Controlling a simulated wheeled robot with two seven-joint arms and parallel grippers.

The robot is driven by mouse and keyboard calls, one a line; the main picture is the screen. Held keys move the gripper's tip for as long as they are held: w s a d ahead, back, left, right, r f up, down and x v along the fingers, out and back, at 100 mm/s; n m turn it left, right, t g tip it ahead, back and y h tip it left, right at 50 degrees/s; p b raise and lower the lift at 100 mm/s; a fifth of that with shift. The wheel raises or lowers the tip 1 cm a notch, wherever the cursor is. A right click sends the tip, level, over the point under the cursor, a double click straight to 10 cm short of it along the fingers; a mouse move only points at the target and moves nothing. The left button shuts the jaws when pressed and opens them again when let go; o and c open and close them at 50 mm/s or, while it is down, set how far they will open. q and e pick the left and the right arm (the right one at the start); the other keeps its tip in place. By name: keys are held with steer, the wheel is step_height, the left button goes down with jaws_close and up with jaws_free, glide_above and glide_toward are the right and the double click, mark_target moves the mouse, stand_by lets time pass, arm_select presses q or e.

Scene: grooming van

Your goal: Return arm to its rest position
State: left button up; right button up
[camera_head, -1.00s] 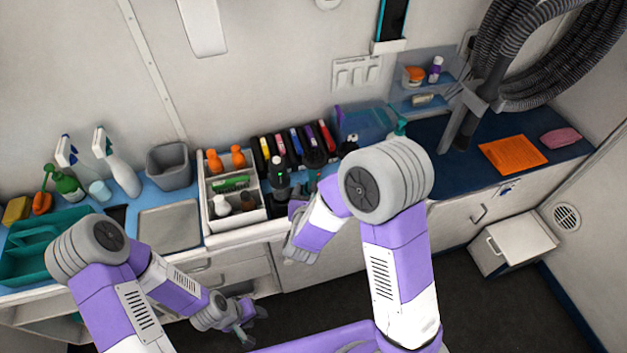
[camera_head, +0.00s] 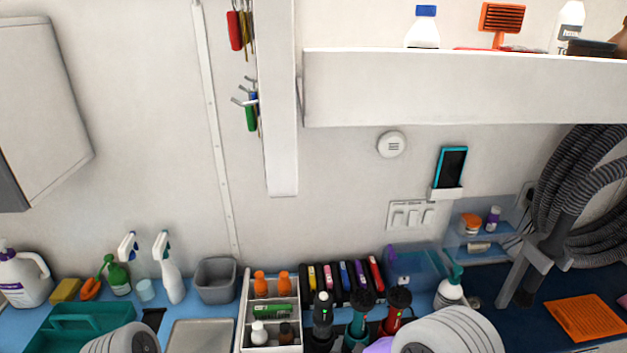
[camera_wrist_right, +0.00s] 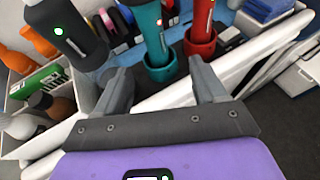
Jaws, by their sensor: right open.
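In the right wrist view my right gripper (camera_wrist_right: 163,90) is open, its two grey fingers spread with nothing held between them. Beyond the fingers stand a black clipper (camera_wrist_right: 68,32), a teal clipper (camera_wrist_right: 150,35) and a red clipper (camera_wrist_right: 201,32) in their stands. In the head view grey joints of my arms show at the bottom edge, but neither gripper can be seen there. The same black clipper (camera_head: 323,315), teal clipper (camera_head: 358,312) and red clipper (camera_head: 396,310) stand upright on the counter.
A white divided box (camera_head: 245,315) with bottles is left of the clippers. A teal caddy (camera_head: 60,335), spray bottles and a grey bin (camera_head: 216,280) line the counter's left. An orange mat (camera_head: 585,318) lies at right. A white shelf (camera_head: 470,90) juts from the wall above.

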steer(key=s+d+f+m+g, duration=0.3)
steer(key=s+f+m+g, duration=0.25)
steer(key=s+f, duration=0.25)
steer(key=s+d+f+m+g, duration=0.2)
steer(key=s+f+m+g, duration=0.2)
steer(key=s+f+g, duration=0.35)
steer(key=s+a+f+m+g+y, duration=0.3)
steer(key=s+a+m+y, duration=0.35)
steer(key=m, duration=0.25)
steer(key=w+a+f+m+t+y, duration=0.1)
steer(key=w+f+m+t, duration=0.3)
steer(key=m, duration=1.2)
steer(key=shift+f+y, duration=0.7)
steer(key=shift+y, duration=0.15)
